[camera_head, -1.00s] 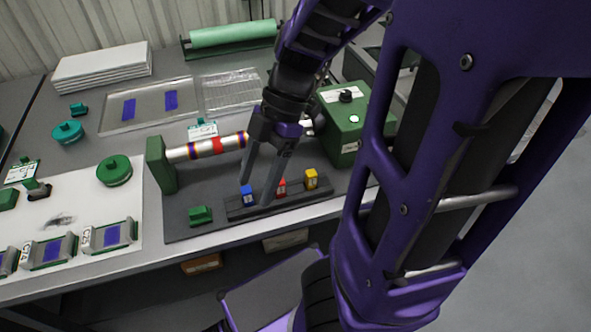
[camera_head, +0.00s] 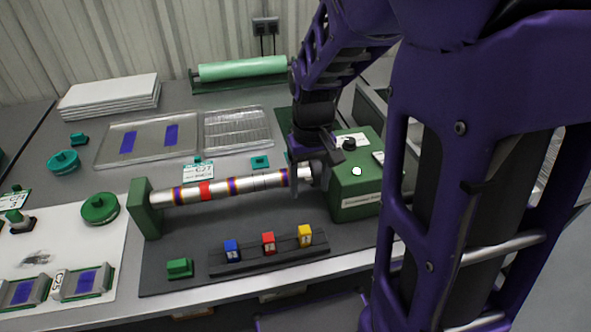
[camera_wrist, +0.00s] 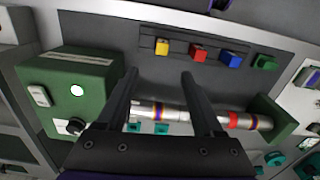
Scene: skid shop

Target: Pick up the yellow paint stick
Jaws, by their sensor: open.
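The yellow paint stick (camera_head: 305,236) stands in the right end of a low black rack (camera_head: 285,256). A red stick (camera_head: 268,242) and a blue stick (camera_head: 232,250) stand to its left in the same rack. My gripper (camera_head: 297,190) is behind the rack, over the right end of the striped metal roller. In the wrist view, my gripper (camera_wrist: 159,74) is open and empty, its two fingers apart. The yellow stick (camera_wrist: 162,47) shows just beyond the fingertips, roughly between them, and is apart from them.
A green machine box (camera_head: 355,190) stands close to the right of my gripper. The striped roller (camera_head: 228,187) runs left to a green upright (camera_head: 146,208). A small green block (camera_head: 180,268) lies left of the rack. Clear trays (camera_head: 150,138) lie behind.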

